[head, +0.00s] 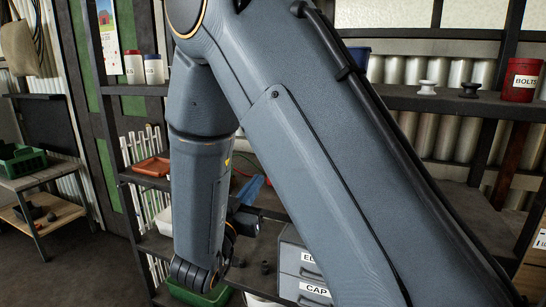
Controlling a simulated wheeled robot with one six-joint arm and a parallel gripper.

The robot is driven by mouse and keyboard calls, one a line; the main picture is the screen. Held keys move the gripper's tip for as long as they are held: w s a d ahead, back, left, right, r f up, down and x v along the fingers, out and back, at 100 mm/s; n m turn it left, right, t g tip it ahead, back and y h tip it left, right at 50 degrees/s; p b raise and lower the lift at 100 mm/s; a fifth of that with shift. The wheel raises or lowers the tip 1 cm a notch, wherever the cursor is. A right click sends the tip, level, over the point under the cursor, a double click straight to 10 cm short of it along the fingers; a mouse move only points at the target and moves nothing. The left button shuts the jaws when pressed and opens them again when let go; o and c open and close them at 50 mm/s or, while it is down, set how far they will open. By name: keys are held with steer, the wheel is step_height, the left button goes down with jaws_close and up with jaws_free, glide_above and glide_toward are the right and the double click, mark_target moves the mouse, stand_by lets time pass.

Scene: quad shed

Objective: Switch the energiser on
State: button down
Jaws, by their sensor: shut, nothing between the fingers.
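I cannot make out the energiser or its switch in the head view; my arm covers much of the middle of the shelving. My arm reaches down in front of the shelves, and its wrist end is low, left of the picture's middle. The fingers of my gripper do not show; they are hidden behind the arm.
Grey drawers (303,262), one labelled CAP, stand on the lower shelf. An orange tray (153,166) lies on the left shelf. A red BOLTS tin (522,80) and two knobbed items, white (428,87) and black (470,89), stand upper right. A green crate (22,161) is far left.

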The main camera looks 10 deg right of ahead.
steer(key=shift+d, duration=0.25)
steer(key=p+x, duration=0.2)
steer(key=x, duration=1.2)
steer(key=shift+p, duration=0.4)
